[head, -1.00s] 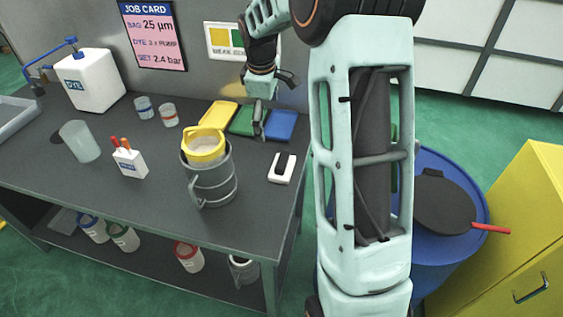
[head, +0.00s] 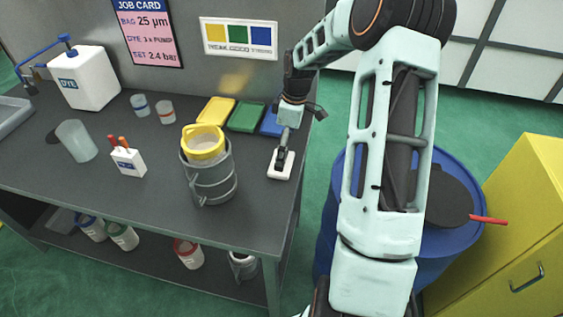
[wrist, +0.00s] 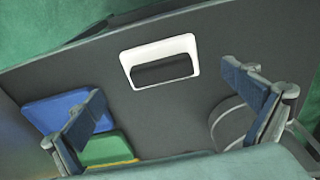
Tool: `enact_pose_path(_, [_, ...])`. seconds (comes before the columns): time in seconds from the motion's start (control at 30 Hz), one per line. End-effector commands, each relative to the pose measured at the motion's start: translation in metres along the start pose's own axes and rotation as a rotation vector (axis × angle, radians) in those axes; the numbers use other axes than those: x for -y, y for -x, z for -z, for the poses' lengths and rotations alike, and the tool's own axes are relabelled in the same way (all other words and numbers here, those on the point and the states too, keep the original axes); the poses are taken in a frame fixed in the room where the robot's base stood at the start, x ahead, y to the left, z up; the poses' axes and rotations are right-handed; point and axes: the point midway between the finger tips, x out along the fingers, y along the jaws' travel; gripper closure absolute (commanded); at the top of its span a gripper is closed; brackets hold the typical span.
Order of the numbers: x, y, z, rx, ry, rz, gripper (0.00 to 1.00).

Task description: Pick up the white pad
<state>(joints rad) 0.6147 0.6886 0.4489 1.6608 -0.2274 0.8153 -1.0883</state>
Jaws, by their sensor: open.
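The white pad (head: 274,171) lies flat on the dark bench top near its right edge. It has a dark recess or strip in its middle. In the wrist view the white pad (wrist: 137,77) lies on the bench ahead of and between my two fingers. My gripper (head: 284,150) appears over the pad in the head view, partly covering it. In the wrist view my gripper (wrist: 175,105) is open and empty, with its fingers wide apart. I cannot tell the exact height of the fingertips above the pad.
Blue (wrist: 55,110), green (head: 246,116) and yellow (head: 216,110) flat pads or trays lie behind the white pad. A grey jug (head: 210,180) with a yellow-rimmed sieve (head: 204,135) stands to its left. A blue drum (head: 330,220) stands off the bench's right end.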

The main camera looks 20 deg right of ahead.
Motion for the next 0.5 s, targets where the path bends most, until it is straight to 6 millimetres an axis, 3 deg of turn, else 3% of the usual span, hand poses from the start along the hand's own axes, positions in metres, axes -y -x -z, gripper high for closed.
enact_pose_path(0.3, [0.002,-0.042,0.006,0.001,0.001,0.003,0.00])
enact_pose_path(0.5, [0.001,-0.050,0.006,0.001,0.000,0.000,0.00])
